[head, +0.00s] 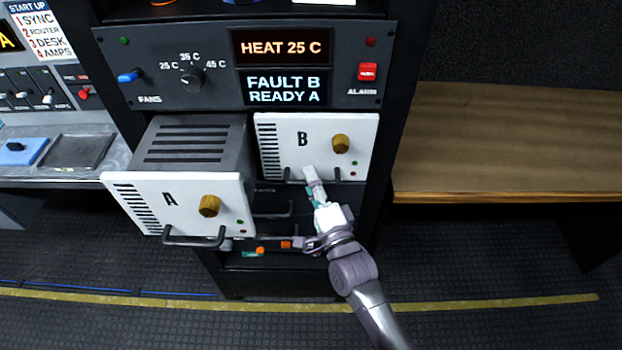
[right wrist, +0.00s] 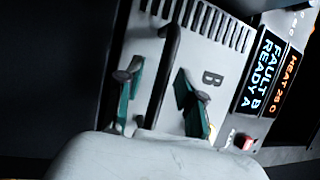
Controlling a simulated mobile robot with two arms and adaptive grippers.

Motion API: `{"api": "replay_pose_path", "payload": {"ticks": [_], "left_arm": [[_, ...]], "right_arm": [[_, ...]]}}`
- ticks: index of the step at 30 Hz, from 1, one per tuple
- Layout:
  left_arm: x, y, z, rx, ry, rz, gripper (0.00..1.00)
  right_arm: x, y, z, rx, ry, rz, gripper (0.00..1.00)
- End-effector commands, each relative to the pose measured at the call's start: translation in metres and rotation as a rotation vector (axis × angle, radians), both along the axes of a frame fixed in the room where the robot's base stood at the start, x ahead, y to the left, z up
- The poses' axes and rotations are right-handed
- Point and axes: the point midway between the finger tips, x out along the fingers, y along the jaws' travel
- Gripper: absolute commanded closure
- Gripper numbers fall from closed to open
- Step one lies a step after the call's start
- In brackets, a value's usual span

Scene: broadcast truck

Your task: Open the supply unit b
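Supply unit B (head: 272,134) has a white front with a gold knob (head: 340,143) and a dark bar handle (head: 350,174) along its bottom edge. It looks seated in the rack. My right gripper (head: 313,178) is at this handle. In the right wrist view, the handle (right wrist: 169,62) runs between the two green-padded fingers of the right gripper (right wrist: 158,88), with gaps on both sides, so the gripper is open around it. The front of unit B (right wrist: 208,50) shows behind the fingers. My left gripper is in neither view.
Unit A (head: 150,195) is pulled out on the left, its handle (head: 193,240) sticking forward. A wooden bench (head: 500,140) stands right of the rack. The floor in front looks clear.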

Motion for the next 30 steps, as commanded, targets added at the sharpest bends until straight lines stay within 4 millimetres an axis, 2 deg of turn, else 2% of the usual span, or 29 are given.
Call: {"api": "replay_pose_path", "payload": {"ticks": [7,12,14,25,28,30], "left_arm": [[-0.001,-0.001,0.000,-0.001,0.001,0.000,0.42],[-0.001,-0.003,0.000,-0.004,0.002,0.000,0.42],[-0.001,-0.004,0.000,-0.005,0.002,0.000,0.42],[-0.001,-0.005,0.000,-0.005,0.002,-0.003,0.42],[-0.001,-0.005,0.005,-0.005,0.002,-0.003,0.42],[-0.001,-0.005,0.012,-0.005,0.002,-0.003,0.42]], "right_arm": [[0.000,0.000,0.000,0.000,0.000,0.000,0.64],[0.000,0.000,0.000,0.000,0.000,0.000,0.92],[0.000,0.000,0.000,0.000,0.000,0.000,1.00],[-0.001,0.000,0.000,0.000,0.001,0.000,1.00],[-0.012,0.000,0.000,-0.001,0.004,0.001,1.00],[-0.028,0.000,0.000,0.000,0.007,0.001,1.00]]}}
